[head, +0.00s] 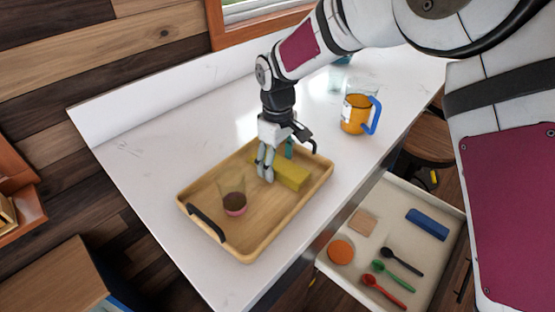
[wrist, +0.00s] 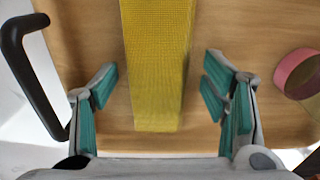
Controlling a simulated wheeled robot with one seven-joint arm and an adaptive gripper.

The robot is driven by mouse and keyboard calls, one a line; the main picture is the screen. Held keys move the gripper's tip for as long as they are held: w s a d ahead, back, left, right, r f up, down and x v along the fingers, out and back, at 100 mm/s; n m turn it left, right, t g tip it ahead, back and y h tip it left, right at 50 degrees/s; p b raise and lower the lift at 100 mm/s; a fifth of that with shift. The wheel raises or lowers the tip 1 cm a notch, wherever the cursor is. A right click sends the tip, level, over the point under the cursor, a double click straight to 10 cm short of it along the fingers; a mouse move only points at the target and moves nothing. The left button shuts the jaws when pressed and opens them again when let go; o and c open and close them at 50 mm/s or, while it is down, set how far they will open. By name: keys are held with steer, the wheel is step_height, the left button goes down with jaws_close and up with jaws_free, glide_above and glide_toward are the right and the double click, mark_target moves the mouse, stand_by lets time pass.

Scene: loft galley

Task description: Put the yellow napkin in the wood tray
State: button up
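The yellow napkin (head: 292,175), a long folded strip, lies inside the wood tray (head: 249,256) on its right half. In the wrist view the napkin (wrist: 157,60) runs down the middle over the tray floor (wrist: 85,30). My gripper (head: 277,163) is low over the tray at the napkin. In the wrist view its teal-padded fingers stand apart on either side of the napkin, with a gap on both sides. The gripper is open and holds nothing. Part of the napkin is hidden behind the fingers in the head view.
An orange mug with blue handle (head: 357,115) and a glass stand behind right. An open drawer (head: 400,225) holds spoons and other items. The counter's left is clear.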

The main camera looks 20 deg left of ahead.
mark_target(277, 164)
steer(key=shift+r, duration=0.15)
step_height(277, 164, up, 12)
steer(key=b, duration=0.2)
stand_by(0.4)
